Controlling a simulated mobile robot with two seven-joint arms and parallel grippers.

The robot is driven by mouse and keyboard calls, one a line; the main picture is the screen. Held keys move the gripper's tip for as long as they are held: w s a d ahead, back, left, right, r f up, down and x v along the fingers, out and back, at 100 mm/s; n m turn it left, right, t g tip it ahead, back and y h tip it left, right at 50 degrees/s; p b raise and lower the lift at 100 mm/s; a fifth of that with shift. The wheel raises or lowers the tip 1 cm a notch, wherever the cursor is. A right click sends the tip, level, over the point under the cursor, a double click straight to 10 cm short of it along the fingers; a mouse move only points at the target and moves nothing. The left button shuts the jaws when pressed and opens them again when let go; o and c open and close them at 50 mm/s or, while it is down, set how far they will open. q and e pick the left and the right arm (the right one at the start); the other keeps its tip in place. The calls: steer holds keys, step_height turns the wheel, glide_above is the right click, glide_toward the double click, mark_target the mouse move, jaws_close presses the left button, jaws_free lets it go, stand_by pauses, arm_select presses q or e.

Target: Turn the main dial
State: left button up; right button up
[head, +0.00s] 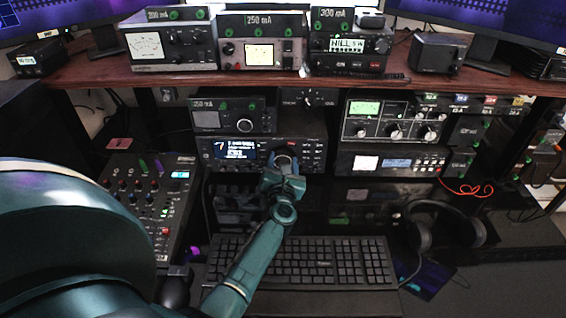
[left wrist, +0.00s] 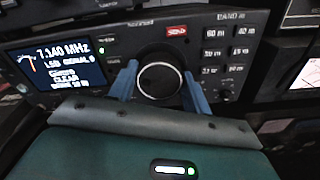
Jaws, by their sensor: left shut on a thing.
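The main dial (left wrist: 160,78) is a large round black knob with a light ring, on the front of a black radio (head: 225,165). The radio's lit screen (left wrist: 58,65) reads 7.140 MHz in the left wrist view. My left gripper (left wrist: 160,85) has one blue finger on each side of the dial and is shut on it. In the head view, my left gripper (head: 283,162) reaches the radio's front and partly hides the dial. My right gripper is in neither view.
A black keyboard (head: 330,262) lies in front of the radio, below my left arm. A mixer (head: 150,195) stands to the left and headphones (head: 440,228) lie to the right. A wooden shelf (head: 100,73) with several devices runs above.

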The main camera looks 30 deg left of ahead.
arm_select(q)
steer(key=o, duration=0.7)
